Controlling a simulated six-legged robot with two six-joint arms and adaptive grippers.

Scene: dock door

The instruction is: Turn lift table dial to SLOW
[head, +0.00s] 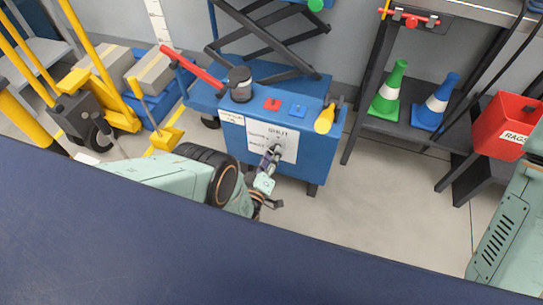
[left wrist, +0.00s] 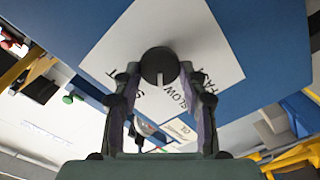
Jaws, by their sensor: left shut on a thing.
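The lift table (head: 320,160) is blue, with a white label plate (head: 250,135) on its front face. The dial is a dark round knob; it shows in the left wrist view (left wrist: 159,62) in front of the white label (left wrist: 205,35), which carries the word SLOW to the lower right of the knob. My left gripper (head: 274,153) reaches the label from the front. In the left wrist view its two fingers (left wrist: 160,82) are on either side of the dial, shut on it. I cannot tell which mark the dial points to. My right gripper is out of view.
A yellow-handled tool (head: 325,119) and red and blue pieces (head: 272,104) are on the lift table's top. Green (head: 390,88) and blue (head: 436,100) cones and a red RAGS bin (head: 508,125) stand at right. Yellow-framed carts (head: 95,85) stand at left. Floor right of the table is clear.

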